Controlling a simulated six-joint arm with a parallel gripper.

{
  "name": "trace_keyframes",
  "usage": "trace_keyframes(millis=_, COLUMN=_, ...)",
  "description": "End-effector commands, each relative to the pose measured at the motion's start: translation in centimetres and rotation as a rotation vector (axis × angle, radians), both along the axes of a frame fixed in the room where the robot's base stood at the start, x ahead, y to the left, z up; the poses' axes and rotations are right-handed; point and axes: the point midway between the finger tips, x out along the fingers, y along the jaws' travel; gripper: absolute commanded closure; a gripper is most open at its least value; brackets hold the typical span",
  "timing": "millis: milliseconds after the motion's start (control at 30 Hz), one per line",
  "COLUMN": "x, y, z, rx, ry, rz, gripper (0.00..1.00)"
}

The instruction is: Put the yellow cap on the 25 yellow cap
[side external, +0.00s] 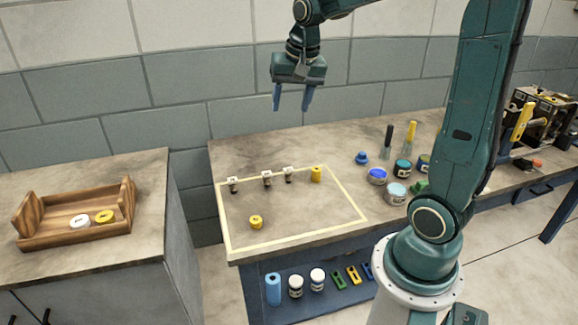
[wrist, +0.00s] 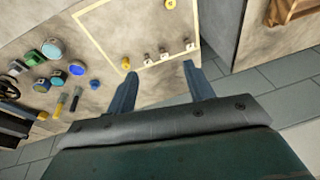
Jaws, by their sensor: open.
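A round yellow piece (side external: 256,222) rests on the worktop inside the pale taped outline, near its front left; it also shows at the top edge of the wrist view (wrist: 170,5). A taller yellow cylinder (side external: 316,174) stands near the outline's back right corner, also in the wrist view (wrist: 126,63). A yellow disc (side external: 104,217) lies in the wooden tray on the left counter. I cannot read a number 25 on any, nor tell which is the cap. My gripper (side external: 292,105) is open and empty, high above the back of the worktop; its fingers frame the wrist view (wrist: 160,70).
Several small dark-and-white vials (side external: 267,179) stand along the outline's back. Right of it are paint jars (side external: 396,193), a blue knob (side external: 361,158) and upright tools (side external: 410,137). The wooden tray (side external: 60,239) also holds a white disc (side external: 80,222). The outline's middle is clear.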

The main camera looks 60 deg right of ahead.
Motion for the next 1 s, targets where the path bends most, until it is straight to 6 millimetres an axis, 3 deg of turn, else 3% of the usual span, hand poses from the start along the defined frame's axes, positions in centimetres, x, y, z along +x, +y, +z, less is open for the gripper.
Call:
trace_keyframes(millis=200, x=-3.7, y=4.7, z=2.0, rx=-0.053, ry=-0.045, rz=0.21, gripper=0.48)
trace_keyframes(millis=500, x=-9.5, y=9.7, z=2.8, rx=-0.126, ry=-0.105, rz=0.489, gripper=0.48)
trace_keyframes(millis=800, x=-14.8, y=12.8, z=1.8, rx=-0.2, ry=-0.165, rz=0.744, gripper=0.48)
trace_keyframes(millis=1000, x=-16.5, y=13.6, z=1.2, rx=-0.226, ry=-0.185, rz=0.83, gripper=0.48)
